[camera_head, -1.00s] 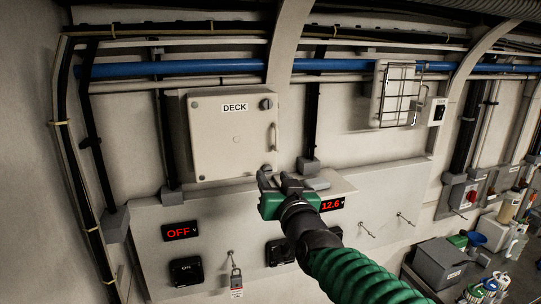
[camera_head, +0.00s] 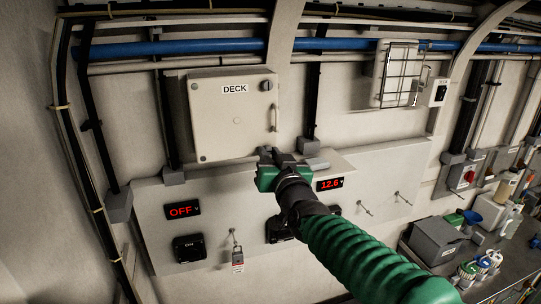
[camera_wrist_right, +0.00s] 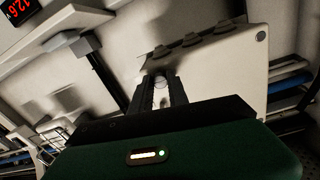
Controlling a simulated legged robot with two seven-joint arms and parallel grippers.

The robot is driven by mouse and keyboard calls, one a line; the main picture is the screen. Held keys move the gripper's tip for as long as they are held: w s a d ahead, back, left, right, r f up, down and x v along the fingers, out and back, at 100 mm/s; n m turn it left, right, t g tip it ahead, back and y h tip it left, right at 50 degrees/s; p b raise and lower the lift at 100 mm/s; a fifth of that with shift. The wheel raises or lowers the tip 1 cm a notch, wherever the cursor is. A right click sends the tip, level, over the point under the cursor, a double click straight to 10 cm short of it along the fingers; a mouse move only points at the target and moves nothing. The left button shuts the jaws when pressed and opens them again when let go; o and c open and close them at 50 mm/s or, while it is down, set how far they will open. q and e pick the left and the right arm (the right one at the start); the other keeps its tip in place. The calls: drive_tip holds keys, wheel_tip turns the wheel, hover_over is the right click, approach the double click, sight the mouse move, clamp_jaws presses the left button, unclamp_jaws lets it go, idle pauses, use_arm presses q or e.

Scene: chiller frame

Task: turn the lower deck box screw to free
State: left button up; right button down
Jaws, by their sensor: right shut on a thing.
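The deck box (camera_head: 235,125) is a pale wall cabinet with a "DECK" label and a handle on its right side. Its door is closed. My right gripper (camera_head: 270,152) is at the box's lower right corner and covers the lower screw there in the head view. In the right wrist view the black fingers (camera_wrist_right: 161,90) are shut on a small round pale screw (camera_wrist_right: 160,83) at their tips, beside the box (camera_wrist_right: 230,65). The screw's slot angle cannot be made out. The upper screw (camera_head: 266,86) is a dark knob at the upper right corner. My left gripper is not in view.
Below the box a panel (camera_head: 375,175) carries a red "OFF" display (camera_head: 182,209), a red "12.6" display (camera_head: 329,184), switches and a hanging padlock (camera_head: 237,257). A wire cage (camera_head: 399,75) is on the wall at right. A grey bin (camera_head: 436,240) stands lower right.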

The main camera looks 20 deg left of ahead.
drive_tip(key=shift+n, duration=0.4)
drive_tip(key=n+b, duration=0.7)
drive_tip(key=n, duration=0.8)
drive_tip(key=shift+d+f+y, duration=0.1)
drive_tip(key=shift+f+y, duration=0.05)
drive_tip(key=shift+y, duration=0.15)
drive_tip(key=shift+n+b, duration=0.35)
drive_tip(key=shift+n, duration=0.95)
drive_tip(key=c, duration=1.4)
unclamp_jaws()
drive_tip(key=shift+o, duration=0.6)
drive_tip(key=shift+w, duration=0.1)
